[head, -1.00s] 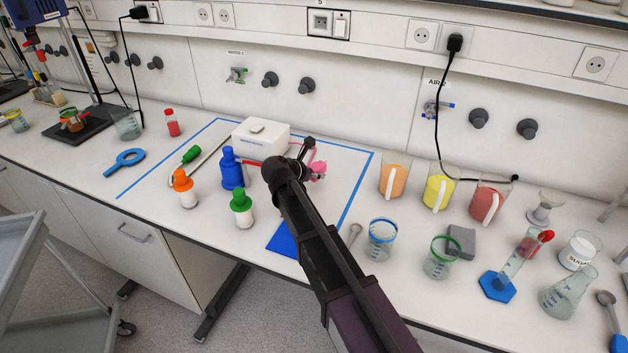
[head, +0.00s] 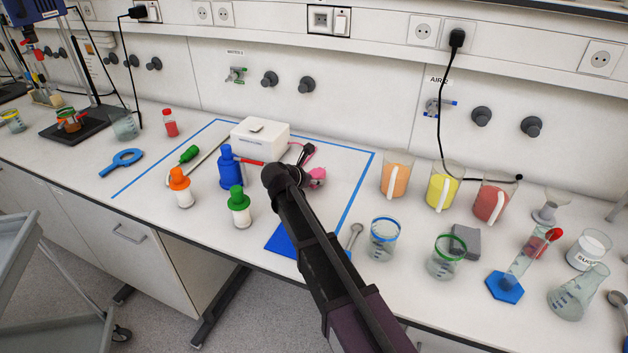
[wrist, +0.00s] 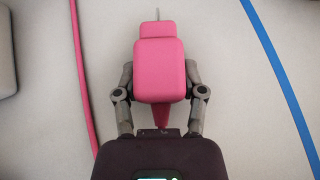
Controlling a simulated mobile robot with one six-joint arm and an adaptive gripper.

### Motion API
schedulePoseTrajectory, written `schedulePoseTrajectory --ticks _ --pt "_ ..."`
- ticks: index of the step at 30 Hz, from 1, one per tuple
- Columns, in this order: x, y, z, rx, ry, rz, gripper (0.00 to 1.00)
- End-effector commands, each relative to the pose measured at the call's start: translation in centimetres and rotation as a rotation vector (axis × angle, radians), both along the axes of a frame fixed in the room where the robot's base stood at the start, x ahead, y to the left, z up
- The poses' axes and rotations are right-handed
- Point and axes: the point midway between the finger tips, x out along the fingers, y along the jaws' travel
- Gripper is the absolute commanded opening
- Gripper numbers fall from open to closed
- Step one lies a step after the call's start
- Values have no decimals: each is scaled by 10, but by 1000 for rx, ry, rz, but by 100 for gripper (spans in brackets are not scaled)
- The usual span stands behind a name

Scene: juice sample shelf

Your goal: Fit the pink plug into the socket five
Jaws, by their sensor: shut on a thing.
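The pink plug (wrist: 160,70) is between the two fingers of my gripper (wrist: 160,90) in the wrist view, with a thin metal pin pointing to the top of the picture. My gripper is shut on it above the white bench. In the head view the pink plug (head: 317,176) shows just right of my arm's end, which hides most of my gripper. The framed socket with a switch beside it (head: 320,20) is on the wall rail at the top middle; its number label is cut off now.
A white box (head: 260,138) stands behind and left of my arm, inside a blue tape outline (head: 358,195). Bottles stand to the left; orange, yellow and red jugs (head: 490,200) and glassware stand to the right. A pink cable (wrist: 82,90) lies left in the wrist view.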

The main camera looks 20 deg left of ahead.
Motion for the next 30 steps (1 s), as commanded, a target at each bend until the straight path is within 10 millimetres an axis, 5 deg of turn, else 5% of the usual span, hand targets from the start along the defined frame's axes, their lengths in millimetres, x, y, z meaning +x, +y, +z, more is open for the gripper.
schedulePoseTrajectory --ticks 9,10,13,30 --pt "0 0 -8 0 0 0 0" --pt "0 0 -7 0 0 0 59" --pt "0 0 -7 0 0 0 87" --pt "0 0 -3 0 0 0 87"
